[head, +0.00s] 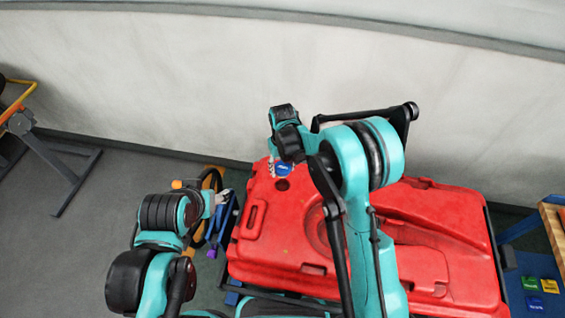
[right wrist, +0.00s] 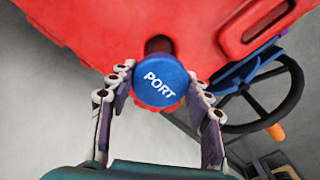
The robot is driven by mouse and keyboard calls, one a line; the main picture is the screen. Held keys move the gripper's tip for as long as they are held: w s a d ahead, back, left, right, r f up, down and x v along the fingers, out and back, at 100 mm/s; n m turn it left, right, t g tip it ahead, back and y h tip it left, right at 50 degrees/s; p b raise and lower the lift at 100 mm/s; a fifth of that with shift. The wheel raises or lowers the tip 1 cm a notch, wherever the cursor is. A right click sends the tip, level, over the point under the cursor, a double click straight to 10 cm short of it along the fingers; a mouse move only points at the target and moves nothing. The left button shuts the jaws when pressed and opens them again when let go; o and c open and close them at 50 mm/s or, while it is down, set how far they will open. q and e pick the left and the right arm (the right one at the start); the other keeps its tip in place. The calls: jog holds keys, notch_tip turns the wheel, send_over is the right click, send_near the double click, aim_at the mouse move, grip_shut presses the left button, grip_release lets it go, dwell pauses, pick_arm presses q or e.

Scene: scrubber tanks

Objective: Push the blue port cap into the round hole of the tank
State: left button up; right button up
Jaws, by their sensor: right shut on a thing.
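The blue port cap (head: 283,169) is in my right gripper (head: 281,160), over the upper left end of the red tank (head: 290,235). In the right wrist view the cap (right wrist: 160,79) shows its flat face with the word PORT, held between the two fingers of the right gripper (right wrist: 160,85). The dark round hole (head: 282,185) of the tank shows just below the cap in the head view. In the right wrist view the hole (right wrist: 159,44) is partly hidden behind the cap. I cannot tell whether cap and tank touch. My left gripper (head: 222,198) is left of the tank; its jaws are unclear.
A black handwheel (right wrist: 275,95) is beside the tank. A wooden-topped table (head: 553,225) stands at the right, with several small coloured blocks (head: 532,284) near it. A grey stand with an orange bar (head: 50,150) is at the far left. A pale wall (head: 200,80) rises behind the tank.

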jog(key=shift+f+b, duration=1.35)
jog(key=shift+f, duration=1.15)
jog(key=shift+f+b, duration=0.7)
jog(key=shift+f, duration=0.15)
jog(key=shift+f+b, duration=0.55)
jog(key=shift+b, duration=0.15)
jog(key=shift+f, duration=0.15)
jog(key=shift+f+b, duration=0.3)
jog(key=shift+b, duration=0.25)
jog(key=shift+f, duration=0.1)
